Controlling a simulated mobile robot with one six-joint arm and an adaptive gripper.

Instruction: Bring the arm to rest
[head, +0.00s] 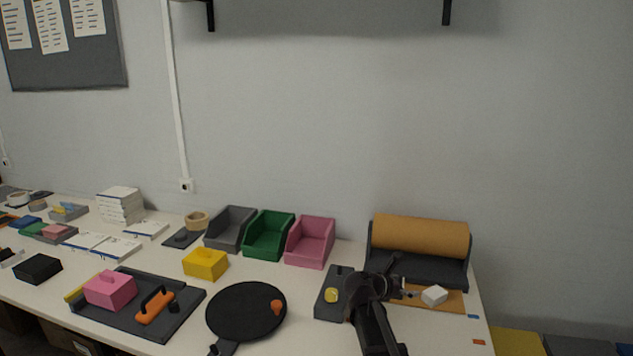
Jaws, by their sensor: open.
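My gripper (408,292) is at the end of my dark arm, which comes up from the bottom edge right of centre. It is over the right part of the table, pointing right. It is open, and nothing shows between its fingers. A small white block (434,296) is just right of the fingertips, on an orange-brown sheet (455,301). I cannot tell whether the fingers touch it. My arm hides part of a dark grey board (330,304) with a yellow knob.
A brown paper roll (420,237) in a dark holder stands behind my gripper. Grey, green (269,236) and pink bins stand left of it. A round black turntable (245,312) and a dark tray (185,325) with a pink box lie further left. A shelf hangs above.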

